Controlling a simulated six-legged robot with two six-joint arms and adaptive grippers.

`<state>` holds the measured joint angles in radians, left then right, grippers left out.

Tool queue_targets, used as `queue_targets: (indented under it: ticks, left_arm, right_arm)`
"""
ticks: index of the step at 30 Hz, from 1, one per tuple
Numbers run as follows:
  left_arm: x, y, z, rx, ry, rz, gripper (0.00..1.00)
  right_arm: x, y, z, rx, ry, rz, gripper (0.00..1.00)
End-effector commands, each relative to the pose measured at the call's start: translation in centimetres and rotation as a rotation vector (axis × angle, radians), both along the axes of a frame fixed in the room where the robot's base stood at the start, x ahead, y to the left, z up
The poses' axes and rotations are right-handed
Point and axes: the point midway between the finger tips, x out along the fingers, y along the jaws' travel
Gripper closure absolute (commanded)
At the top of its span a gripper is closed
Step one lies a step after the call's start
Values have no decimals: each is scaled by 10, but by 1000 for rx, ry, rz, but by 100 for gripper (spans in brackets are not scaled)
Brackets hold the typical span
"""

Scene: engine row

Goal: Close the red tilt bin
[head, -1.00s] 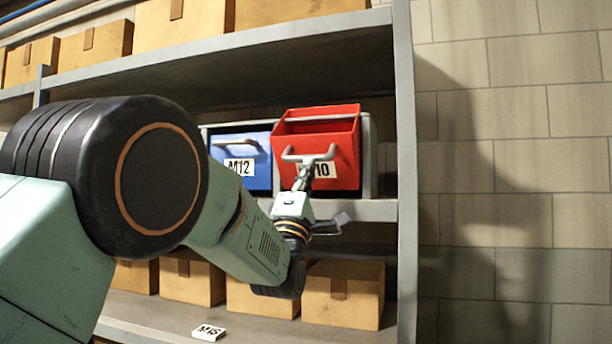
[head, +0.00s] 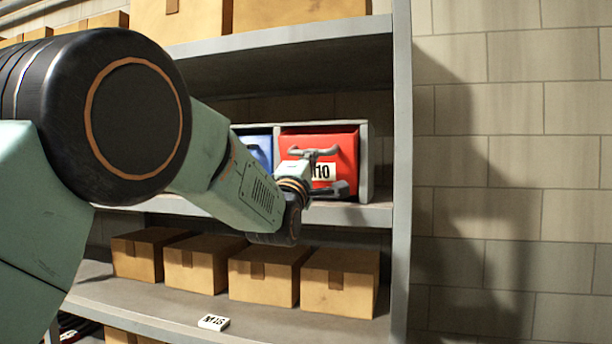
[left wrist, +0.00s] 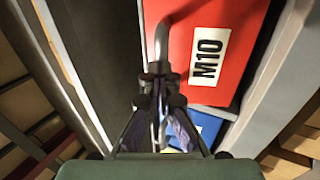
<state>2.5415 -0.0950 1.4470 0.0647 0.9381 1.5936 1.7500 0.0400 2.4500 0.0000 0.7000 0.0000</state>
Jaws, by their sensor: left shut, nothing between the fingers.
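The red tilt bin (head: 342,147), labelled M10, sits in a grey housing on the middle shelf. Its front looks upright or nearly so, and no open top shows. Its grey handle (head: 322,152) is partly behind my left gripper (head: 305,160). In the left wrist view the red front (left wrist: 232,30) fills the upper middle, with the grey handle bar (left wrist: 162,42) just beyond the fingertips (left wrist: 160,75). My left gripper is shut with nothing between its fingers, at the handle; contact is hard to tell. My right gripper is not in view.
A blue bin (head: 262,147) stands left of the red one, partly hidden by my left arm. The grey shelf upright (head: 401,180) is close on the right. Cardboard boxes (head: 340,280) line the shelf below, and more stand above.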

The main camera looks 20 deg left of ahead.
Motion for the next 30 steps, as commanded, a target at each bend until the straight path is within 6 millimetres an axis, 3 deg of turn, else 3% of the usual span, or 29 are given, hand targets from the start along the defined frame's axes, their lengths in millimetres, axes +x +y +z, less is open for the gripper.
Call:
queue_targets:
  ticks: [8,30]
  left_arm:
    - [11,0,15,0,42,0,100]
    - [21,-1,28,1,41,0,100]
  right_arm:
    - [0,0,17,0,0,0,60]
    - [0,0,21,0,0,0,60]
